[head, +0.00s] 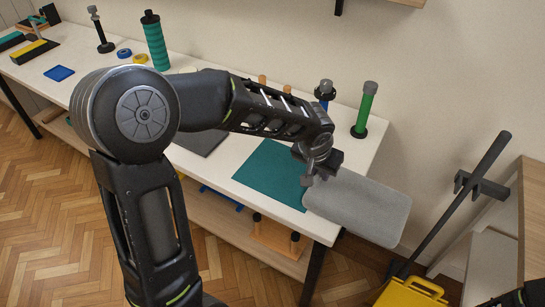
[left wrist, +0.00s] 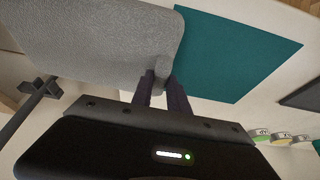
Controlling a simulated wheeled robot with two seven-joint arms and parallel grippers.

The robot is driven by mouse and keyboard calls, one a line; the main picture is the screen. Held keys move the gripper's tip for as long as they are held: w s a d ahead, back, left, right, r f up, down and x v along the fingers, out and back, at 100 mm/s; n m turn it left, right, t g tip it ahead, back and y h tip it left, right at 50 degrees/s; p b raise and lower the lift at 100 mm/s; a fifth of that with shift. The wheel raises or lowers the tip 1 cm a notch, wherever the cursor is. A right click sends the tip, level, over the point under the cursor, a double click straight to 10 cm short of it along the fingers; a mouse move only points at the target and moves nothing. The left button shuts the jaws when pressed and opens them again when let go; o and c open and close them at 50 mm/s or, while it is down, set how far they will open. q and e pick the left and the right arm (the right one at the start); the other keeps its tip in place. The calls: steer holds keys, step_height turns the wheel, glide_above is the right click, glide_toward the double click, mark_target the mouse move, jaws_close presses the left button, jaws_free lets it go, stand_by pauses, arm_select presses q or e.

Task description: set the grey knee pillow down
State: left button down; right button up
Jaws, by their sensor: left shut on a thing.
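The grey knee pillow (head: 358,208) is a flat rounded slab at the right end of the white table (head: 232,152), and it juts out past the table's edge. I cannot tell whether the pillow touches the table. My right gripper is not visible.
A green roller with a handle (head: 365,108) and a blue one (head: 325,92) stand at the table's back right. A dark flat panel (head: 203,137) lies left of the mat. A yellow bucket (head: 410,293) and a dark pole (head: 465,195) are on the right.

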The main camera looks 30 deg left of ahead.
arm_select(q)
steer(key=shift+w+a+r, duration=0.1)
steer(key=shift+w+a, duration=0.05)
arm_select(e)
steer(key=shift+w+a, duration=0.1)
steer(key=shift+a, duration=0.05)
